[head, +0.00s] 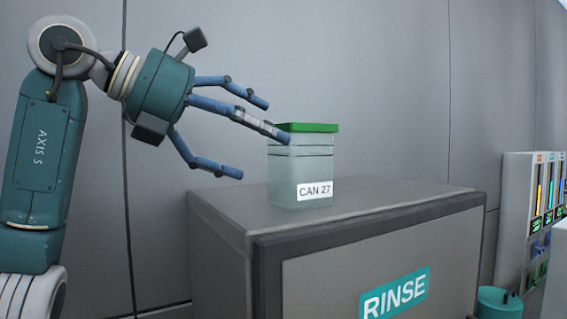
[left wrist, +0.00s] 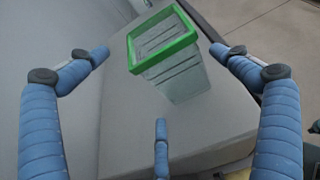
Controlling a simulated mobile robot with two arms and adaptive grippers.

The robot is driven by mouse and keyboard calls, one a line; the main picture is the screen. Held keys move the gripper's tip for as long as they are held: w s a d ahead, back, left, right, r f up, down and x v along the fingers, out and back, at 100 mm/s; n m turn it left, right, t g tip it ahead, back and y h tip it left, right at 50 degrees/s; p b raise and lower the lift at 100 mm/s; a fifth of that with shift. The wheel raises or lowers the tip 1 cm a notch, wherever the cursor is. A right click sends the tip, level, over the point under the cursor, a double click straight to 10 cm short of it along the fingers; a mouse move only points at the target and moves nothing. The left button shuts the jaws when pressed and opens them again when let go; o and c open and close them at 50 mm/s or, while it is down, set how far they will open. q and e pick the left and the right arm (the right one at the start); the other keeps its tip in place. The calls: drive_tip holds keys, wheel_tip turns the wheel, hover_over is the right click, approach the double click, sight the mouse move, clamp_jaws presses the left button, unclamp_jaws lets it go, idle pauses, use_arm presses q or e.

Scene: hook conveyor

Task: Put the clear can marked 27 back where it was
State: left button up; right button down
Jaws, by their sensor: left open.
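The clear can marked CAN 27 (head: 300,170) stands upright on top of the grey RINSE cabinet (head: 375,210). It has a green rim and a white label on its front. It also shows in the left wrist view (left wrist: 172,72), seen from above at a slant. My left gripper (head: 258,137) is open with its blue fingers spread, just left of the can. One finger overlaps the can's rim in the head view; I cannot tell whether it touches. In the left wrist view the fingers (left wrist: 160,85) spread around the can's near side. My right gripper is not in view.
A rack with coloured bars (head: 543,205) stands at the far right. A teal container (head: 497,302) sits low beside the cabinet. A grey panelled wall (head: 390,80) runs behind. The cabinet top around the can is clear.

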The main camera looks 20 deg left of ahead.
use_arm(q)
drive_tip(key=shift+b+v, duration=0.4)
drive_tip(key=shift+v, duration=1.95)
